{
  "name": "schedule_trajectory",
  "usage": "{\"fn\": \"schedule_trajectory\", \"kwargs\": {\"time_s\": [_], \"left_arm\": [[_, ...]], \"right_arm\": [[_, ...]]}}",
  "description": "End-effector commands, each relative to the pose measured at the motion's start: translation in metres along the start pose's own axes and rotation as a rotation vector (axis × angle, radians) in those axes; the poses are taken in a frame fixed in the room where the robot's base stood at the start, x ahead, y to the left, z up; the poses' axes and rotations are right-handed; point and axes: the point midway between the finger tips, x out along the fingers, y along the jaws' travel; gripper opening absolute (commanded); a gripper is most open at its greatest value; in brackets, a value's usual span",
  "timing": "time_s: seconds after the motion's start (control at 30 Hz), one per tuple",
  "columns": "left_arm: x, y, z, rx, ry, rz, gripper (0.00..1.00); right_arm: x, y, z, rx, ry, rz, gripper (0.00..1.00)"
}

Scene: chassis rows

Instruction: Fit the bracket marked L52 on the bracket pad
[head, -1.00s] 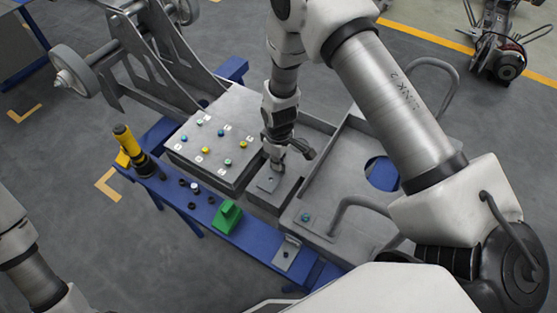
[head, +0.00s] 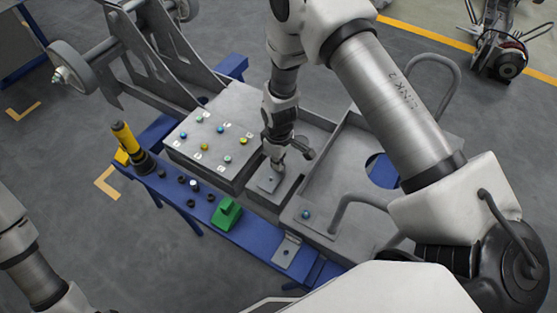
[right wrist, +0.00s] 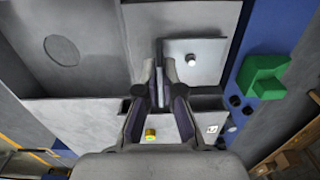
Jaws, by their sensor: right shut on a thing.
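My right gripper (head: 277,160) is over the middle of the chassis, pointing down. In the right wrist view its fingers (right wrist: 166,82) are closed on the upright flange of a grey metal bracket (right wrist: 208,55). The bracket's flat plate (head: 267,184) lies over a raised grey block, which appears to be the bracket pad and is mostly hidden under it. A round spot shows on the plate; I cannot tell whether the plate touches the pad. No L52 mark is readable. Another grey bracket (head: 287,251) stands on the blue beam. My left gripper is out of view.
A grey box (head: 212,165) with several coloured knobs stands left of the bracket. The blue beam (head: 262,238) in front carries a green block (head: 227,212), several black pegs and a yellow-black tool (head: 127,140). A tray with a curved handle (head: 345,205) lies to the right.

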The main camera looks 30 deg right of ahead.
Motion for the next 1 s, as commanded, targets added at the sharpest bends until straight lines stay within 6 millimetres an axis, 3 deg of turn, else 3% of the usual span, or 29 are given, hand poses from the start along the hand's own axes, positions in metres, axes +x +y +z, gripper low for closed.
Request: {"fn": "schedule_trajectory", "kwargs": {"time_s": [0.33, 0.4, 0.43, 0.77, 0.87, 1.0], "left_arm": [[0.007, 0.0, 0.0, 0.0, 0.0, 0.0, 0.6], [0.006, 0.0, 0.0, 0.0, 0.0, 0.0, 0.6], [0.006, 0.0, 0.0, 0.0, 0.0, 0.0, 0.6], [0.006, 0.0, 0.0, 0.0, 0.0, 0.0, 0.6], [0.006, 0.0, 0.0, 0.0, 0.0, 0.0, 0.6], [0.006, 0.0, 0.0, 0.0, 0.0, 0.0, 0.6]], "right_arm": [[0.011, 0.0, 0.0, 0.0, 0.0, 0.0, 0.0], [0.009, 0.0, 0.0, 0.0, 0.0, 0.0, 0.3], [0.009, 0.0, 0.0, 0.0, 0.0, 0.0, 0.35], [0.007, 0.0, 0.0, 0.0, 0.001, 0.0, 0.35], [-0.005, 0.001, -0.001, 0.0, 0.002, 0.001, 0.35], [-0.037, 0.001, -0.001, 0.0, 0.004, 0.002, 0.35]]}}
